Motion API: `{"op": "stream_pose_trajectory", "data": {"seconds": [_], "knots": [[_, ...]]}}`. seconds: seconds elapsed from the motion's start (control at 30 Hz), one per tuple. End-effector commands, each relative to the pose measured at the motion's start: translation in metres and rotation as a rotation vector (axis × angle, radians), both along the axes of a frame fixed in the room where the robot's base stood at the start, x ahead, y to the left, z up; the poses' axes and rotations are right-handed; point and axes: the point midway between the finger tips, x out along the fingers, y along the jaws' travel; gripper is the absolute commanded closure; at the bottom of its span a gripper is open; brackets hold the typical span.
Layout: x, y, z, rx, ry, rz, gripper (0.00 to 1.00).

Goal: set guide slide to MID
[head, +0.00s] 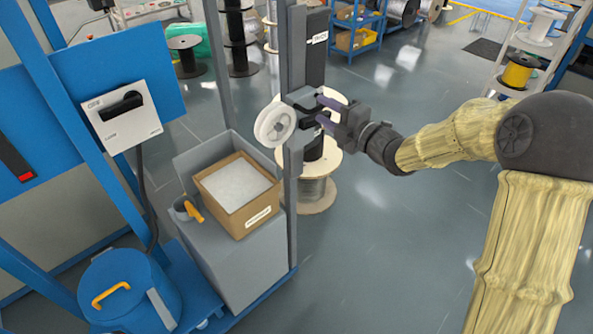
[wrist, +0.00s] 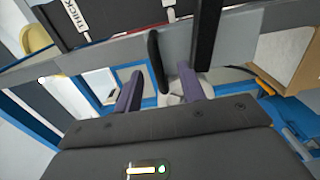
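The guide slide (head: 301,97) is a grey carriage on an upright grey post, with a white pulley wheel (head: 274,124) on its left side. A dark scale plate with a white label (head: 318,38) stands above it; in the wrist view the label (wrist: 76,14) reads THICK. My gripper (head: 321,111) is at the slide's right side, its purple fingers spread apart. In the wrist view my gripper (wrist: 160,90) has a black bar (wrist: 157,62) showing between and beyond its fingers, with gaps on both sides. Contact cannot be told. I see no MID mark.
A cardboard box (head: 240,222) sits on a grey cabinet (head: 238,267) left of the post. A white switch box (head: 122,116) is on a blue frame. A cable spool (head: 316,187) stands behind the post.

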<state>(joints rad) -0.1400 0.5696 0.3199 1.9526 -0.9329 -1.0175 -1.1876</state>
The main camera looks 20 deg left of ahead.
Motion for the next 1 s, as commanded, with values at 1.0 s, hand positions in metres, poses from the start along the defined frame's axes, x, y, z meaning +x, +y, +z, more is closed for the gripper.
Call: {"op": "stream_pose_trajectory", "data": {"seconds": [1.0], "knots": [[-0.021, -0.051, 0.000, -0.001, 0.000, 0.000, 0.60]]}}
